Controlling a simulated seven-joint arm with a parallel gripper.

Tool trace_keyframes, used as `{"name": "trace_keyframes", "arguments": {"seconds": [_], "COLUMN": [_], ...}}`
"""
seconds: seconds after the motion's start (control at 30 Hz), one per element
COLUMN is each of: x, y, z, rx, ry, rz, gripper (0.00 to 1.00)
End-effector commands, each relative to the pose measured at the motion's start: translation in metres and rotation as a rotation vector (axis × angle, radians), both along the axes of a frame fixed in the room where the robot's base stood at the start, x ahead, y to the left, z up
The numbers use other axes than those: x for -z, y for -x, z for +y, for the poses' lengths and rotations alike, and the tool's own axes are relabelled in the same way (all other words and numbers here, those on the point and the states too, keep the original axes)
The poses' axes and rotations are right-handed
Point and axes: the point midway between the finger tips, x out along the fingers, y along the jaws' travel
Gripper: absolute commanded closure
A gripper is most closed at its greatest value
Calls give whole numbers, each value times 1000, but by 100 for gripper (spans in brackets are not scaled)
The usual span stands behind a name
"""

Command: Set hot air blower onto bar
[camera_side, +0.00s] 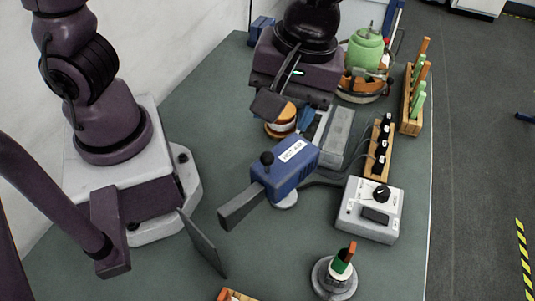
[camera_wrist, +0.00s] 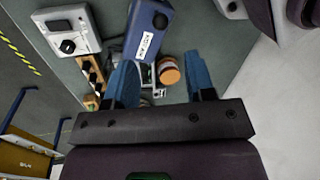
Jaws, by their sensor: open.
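The blue box-shaped unit (camera_side: 287,172) with a white label and a black knob, apparently the hot air blower, sits mid-bench in the side view. A dark flat piece extends from it to the lower left. It also shows at the top of the wrist view (camera_wrist: 150,25). My gripper (camera_side: 290,113) is open, behind the blue unit and near an orange-and-white roll (camera_side: 281,121). In the wrist view my gripper (camera_wrist: 161,78) has its blue fingers apart, with nothing held. A wooden bar (camera_side: 379,150) with several black pegs stands right of the blue unit; I cannot tell if it is the task's bar.
A grey control box (camera_side: 369,209) with a knob lies right of the blue unit. A round stand (camera_side: 335,278) is in front. A wooden rack (camera_side: 412,105) of handled tools and a green pot (camera_side: 364,50) are at the back right.

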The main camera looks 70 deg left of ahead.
Motion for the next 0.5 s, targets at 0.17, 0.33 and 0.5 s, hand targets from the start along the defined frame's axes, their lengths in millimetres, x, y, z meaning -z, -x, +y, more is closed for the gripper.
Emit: {"name": "trace_keyframes", "arguments": {"seconds": [0.17,0.33,0.5], "x": [37,72,95], "y": [7,13,16], "z": [5,8,11], "rx": [2,3,3], "ry": [-4,-4,-2], "rz": [7,7,4], "gripper": [50,50,50]}}
